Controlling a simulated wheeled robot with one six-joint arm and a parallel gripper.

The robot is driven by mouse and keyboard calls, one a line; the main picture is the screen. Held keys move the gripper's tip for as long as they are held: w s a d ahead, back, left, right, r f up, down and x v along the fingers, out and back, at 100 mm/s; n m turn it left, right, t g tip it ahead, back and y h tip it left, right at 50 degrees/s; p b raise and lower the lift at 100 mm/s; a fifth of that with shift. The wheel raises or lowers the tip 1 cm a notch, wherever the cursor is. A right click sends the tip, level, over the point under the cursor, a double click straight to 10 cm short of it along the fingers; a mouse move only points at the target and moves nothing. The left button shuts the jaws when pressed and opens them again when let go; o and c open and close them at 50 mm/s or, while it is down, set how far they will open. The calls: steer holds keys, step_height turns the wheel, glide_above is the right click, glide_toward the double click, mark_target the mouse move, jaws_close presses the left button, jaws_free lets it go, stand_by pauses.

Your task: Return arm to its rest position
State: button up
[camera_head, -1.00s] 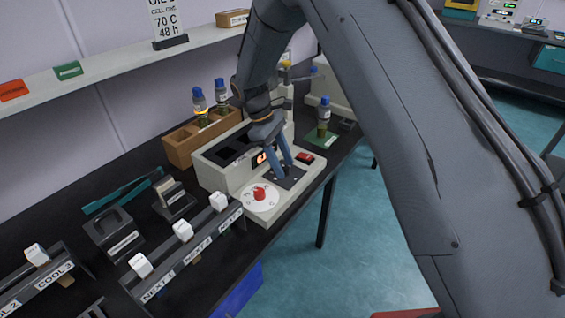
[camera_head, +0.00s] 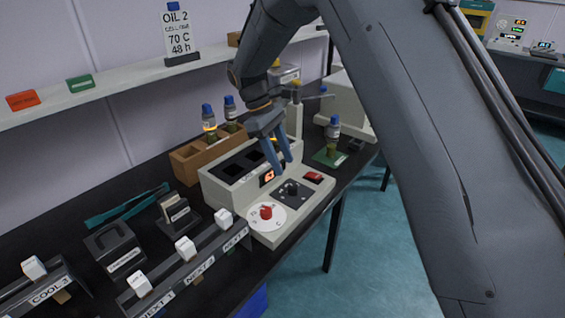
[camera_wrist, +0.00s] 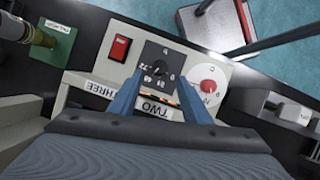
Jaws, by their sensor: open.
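My gripper (camera_head: 277,168) is open and empty, with its two blue fingers above the front of the beige instrument (camera_head: 283,228). In the wrist view my gripper (camera_wrist: 160,100) has its fingers spread on both sides of the black dial plate and the label TWO. The instrument carries a black knob (camera_head: 292,189) on a dark plate, a red knob (camera_head: 266,212) on a white disc, a red switch (camera_head: 314,176) and a lit orange display (camera_head: 269,176). The fingers look apart from the black knob, which also shows in the wrist view (camera_wrist: 158,68).
A wooden rack (camera_head: 188,165) with blue-capped bottles stands behind the instrument. Another bottle (camera_head: 332,133) stands on a green mat. Racks with white blocks (camera_head: 185,247) line the front left. A shelf (camera_head: 120,88) holds an OIL 2 sign (camera_head: 177,32).

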steer(key=s+d+m+t+y, duration=0.3)
steer(key=s+d+m, duration=0.9)
steer(key=s+d, duration=0.8)
steer(key=s+y, duration=0.1)
steer(key=s, duration=0.3)
steer(key=shift+s+d+m, duration=0.25)
steer(key=shift+m, duration=0.15)
